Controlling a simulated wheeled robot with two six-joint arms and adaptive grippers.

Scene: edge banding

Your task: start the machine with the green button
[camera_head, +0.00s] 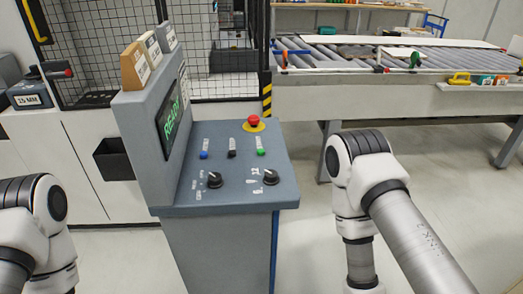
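The green button (261,152) is on the sloped top of the grey control console (225,186), at the right end of a row of buttons. A blue button (204,155) and a black button (232,154) are to its left. The console screen (171,122) shows green text that reads like "READY". My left arm shows at the lower left and my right arm at the right, to the right of the console. Neither gripper is in the picture. Nothing covers the green button.
A red emergency stop (253,121) on a yellow base is just behind the green button. Two black rotary knobs (270,177) are in front. A roller conveyor table (395,57) stands at the back right. A mesh fence (210,60) is behind the console.

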